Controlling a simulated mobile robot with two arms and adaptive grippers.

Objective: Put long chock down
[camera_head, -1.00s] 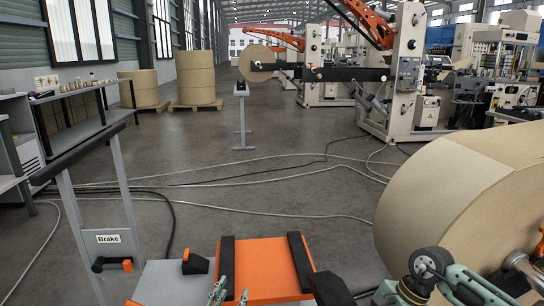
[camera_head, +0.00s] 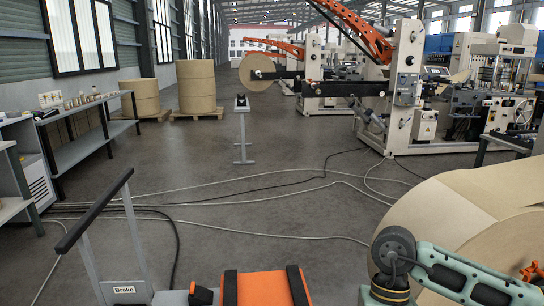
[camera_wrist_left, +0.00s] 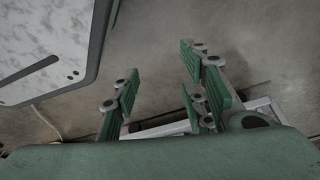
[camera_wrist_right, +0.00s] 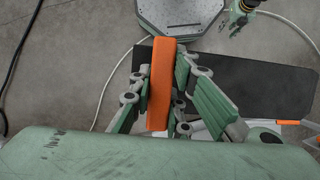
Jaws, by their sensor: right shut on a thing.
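The long chock (camera_wrist_right: 161,85) is an orange bar in the right wrist view. My right gripper (camera_wrist_right: 160,72) is shut on it, with a finger on each side, and the bar's far end sticks out past the fingertips. It hangs above a black mat (camera_wrist_right: 265,75) on the grey floor; the exact height cannot be told. My left gripper (camera_wrist_left: 187,70) is open and empty in the left wrist view, with its fingers apart over the floor. Neither gripper shows in the head view, only my green right arm link at the lower right.
A large kraft roll (camera_head: 440,215) is at the right. Cables (camera_head: 230,204) cross the floor. A grey plate (camera_wrist_right: 180,14) lies beyond the mat.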

